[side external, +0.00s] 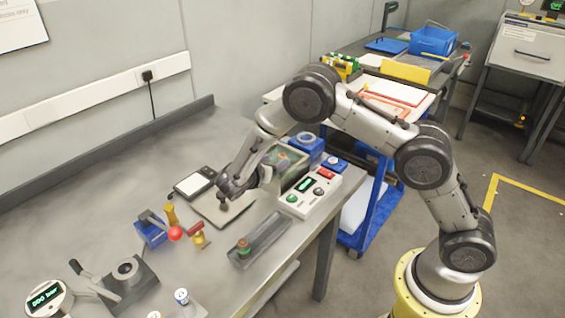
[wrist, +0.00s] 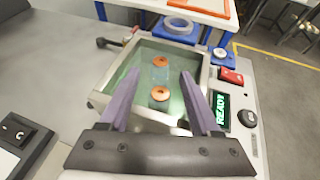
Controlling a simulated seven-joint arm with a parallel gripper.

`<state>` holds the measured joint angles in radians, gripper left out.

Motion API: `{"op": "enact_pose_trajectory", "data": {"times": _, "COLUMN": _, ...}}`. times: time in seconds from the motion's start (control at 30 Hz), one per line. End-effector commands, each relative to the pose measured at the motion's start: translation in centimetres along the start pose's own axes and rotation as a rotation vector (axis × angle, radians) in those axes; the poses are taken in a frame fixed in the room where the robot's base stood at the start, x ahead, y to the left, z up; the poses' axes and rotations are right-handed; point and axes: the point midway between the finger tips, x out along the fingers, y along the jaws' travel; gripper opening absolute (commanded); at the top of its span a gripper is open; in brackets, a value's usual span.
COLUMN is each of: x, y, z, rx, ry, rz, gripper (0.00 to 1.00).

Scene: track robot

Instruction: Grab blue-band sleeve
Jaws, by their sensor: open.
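I cannot clearly make out a blue-band sleeve. A small white cylinder with a dark bluish top (side external: 182,297) stands near the bench's front edge; it is too small to tell a band. In the wrist view, a glass-walled box (wrist: 98,99) holds two orange-ringed round pieces, a nearer one (wrist: 159,94) and a farther one (wrist: 161,61), with a pale bluish clear part between them. My gripper (wrist: 161,74) is open and empty, its fingers framing these pieces from above. In the side view my gripper (side external: 228,198) hangs over the bench, left of the box.
A control panel (side external: 313,191) with a red switch and green display adjoins the box. A grey tray (side external: 262,240) holds a green-and-red part. A blue clamp with a red ball (side external: 153,232), brass pieces (side external: 171,214) and a gauge (side external: 47,298) stand nearby. The bench's back left is clear.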

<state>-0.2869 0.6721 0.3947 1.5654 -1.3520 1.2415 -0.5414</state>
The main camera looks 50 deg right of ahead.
Motion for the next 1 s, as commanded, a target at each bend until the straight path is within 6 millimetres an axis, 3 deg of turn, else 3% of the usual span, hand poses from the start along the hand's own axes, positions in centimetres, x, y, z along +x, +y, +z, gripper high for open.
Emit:
{"op": "enact_pose_trajectory", "data": {"times": 0.23, "x": 3.5, "y": -0.1, "z": 0.2, "rx": 0.001, "ry": 0.000, "rz": -0.003, "gripper": 0.64}}
{"op": "enact_pose_trajectory", "data": {"times": 0.57, "x": 4.0, "y": -0.1, "z": 0.2, "rx": 0.001, "ry": 0.001, "rz": -0.001, "gripper": 0.62}}
{"op": "enact_pose_trajectory", "data": {"times": 0.9, "x": 3.9, "y": -0.1, "z": 0.2, "rx": 0.001, "ry": 0.001, "rz": -0.001, "gripper": 0.01}}
{"op": "enact_pose_trajectory", "data": {"times": 1.0, "x": 3.9, "y": -0.1, "z": 0.2, "rx": 0.001, "ry": 0.001, "rz": -0.001, "gripper": 0.00}}
